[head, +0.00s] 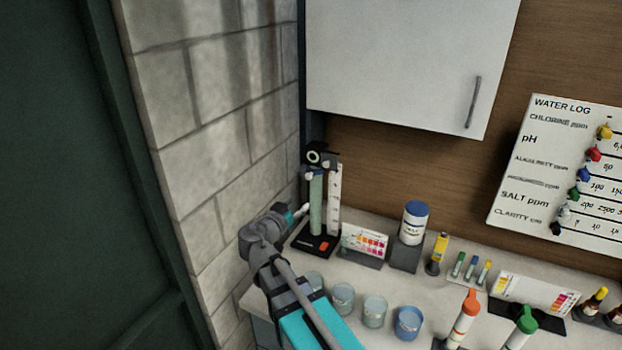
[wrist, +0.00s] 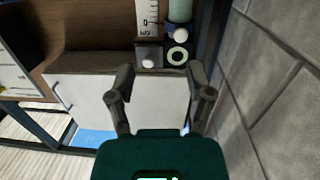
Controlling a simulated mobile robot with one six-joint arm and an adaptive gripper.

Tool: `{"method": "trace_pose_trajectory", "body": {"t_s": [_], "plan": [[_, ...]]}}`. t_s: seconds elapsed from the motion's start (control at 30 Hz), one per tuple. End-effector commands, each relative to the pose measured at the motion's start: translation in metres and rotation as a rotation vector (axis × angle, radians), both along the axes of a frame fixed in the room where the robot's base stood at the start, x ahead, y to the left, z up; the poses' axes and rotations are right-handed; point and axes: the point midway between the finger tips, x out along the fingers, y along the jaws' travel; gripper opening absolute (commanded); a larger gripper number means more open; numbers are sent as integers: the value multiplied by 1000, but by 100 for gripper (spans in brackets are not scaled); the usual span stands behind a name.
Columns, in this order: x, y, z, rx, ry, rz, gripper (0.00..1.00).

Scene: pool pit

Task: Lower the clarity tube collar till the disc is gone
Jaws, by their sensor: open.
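The clarity tube (head: 316,208) is a pale green upright column on a black base, with a white marked scale (head: 334,200) beside it. A black top piece with a pale ring (head: 315,157) sits above it; the ring also shows in the wrist view (wrist: 178,57). Small pale knobs (wrist: 180,35) show near the tube and scale ends; I cannot tell surely which part is the collar. The disc inside cannot be made out. My gripper (head: 300,211) is just left of the tube. In the wrist view its fingers (wrist: 159,76) are apart, with nothing between them.
A block wall (head: 205,130) stands close on the left. A white cabinet (head: 400,60) hangs above. Several cups (head: 374,310) stand in front, and a colour card (head: 364,241) and blue-lidded jar (head: 414,222) are to the right. Bare counter (head: 440,292) lies between them.

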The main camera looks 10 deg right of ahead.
Motion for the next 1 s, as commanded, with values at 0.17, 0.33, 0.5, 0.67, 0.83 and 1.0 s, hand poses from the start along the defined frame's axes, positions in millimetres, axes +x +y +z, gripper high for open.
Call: {"method": "trace_pose_trajectory", "body": {"t_s": [0.17,0.33,0.5,0.67,0.83,1.0], "plan": [[6,19,12,-12,-81,45,67],[7,21,14,-14,-96,51,67],[7,21,14,-13,-95,50,67],[8,20,14,-14,-94,49,67],[15,15,14,-14,-94,47,67],[28,6,14,-14,-94,47,67]]}}
